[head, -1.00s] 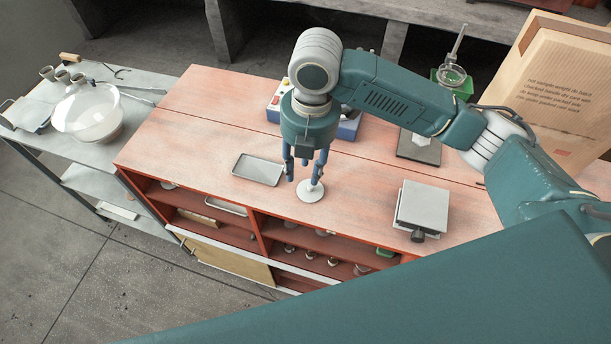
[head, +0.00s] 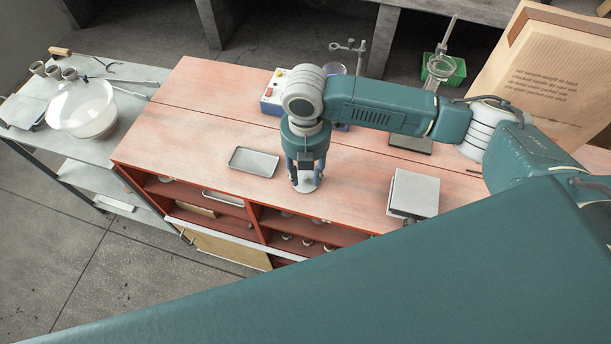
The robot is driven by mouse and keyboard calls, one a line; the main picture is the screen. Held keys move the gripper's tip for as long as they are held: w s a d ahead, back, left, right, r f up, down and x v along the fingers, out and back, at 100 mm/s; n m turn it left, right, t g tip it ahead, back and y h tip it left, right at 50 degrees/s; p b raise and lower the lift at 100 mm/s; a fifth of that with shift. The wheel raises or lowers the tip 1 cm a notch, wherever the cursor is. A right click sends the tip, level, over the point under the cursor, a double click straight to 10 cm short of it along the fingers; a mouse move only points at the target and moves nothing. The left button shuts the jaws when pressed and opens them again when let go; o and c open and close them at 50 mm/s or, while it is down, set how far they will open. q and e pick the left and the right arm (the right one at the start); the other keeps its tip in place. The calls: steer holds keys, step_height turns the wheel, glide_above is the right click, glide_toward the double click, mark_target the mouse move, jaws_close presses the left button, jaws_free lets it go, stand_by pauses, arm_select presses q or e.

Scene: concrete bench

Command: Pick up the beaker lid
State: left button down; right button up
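The beaker lid (head: 306,187) is a small pale disc lying on the reddish bench top, near its front edge. My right gripper (head: 306,181) points straight down over it, with its fingertips low at the lid. The two fingers are spread apart, with part of the lid showing between them. The fingers hide some of the lid, and contact cannot be made out. My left gripper is not in view.
A grey metal tray (head: 254,161) lies left of the gripper, and a square grey plate device (head: 414,193) stands to the right. A red, yellow and blue box (head: 271,92) is behind. A side table (head: 125,130) holds a large bowl (head: 84,108).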

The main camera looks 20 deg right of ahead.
steer(key=shift+w+f, duration=0.1)
steer(key=shift+f, duration=0.35)
steer(key=shift+c, duration=0.5)
jaws_close()
steer(key=shift+r, duration=0.1)
step_height(320, 180, up, 19)
steer(key=b, duration=0.3)
step_height(320, 180, up, 4)
steer(key=p, duration=0.5)
glide_above(305, 176)
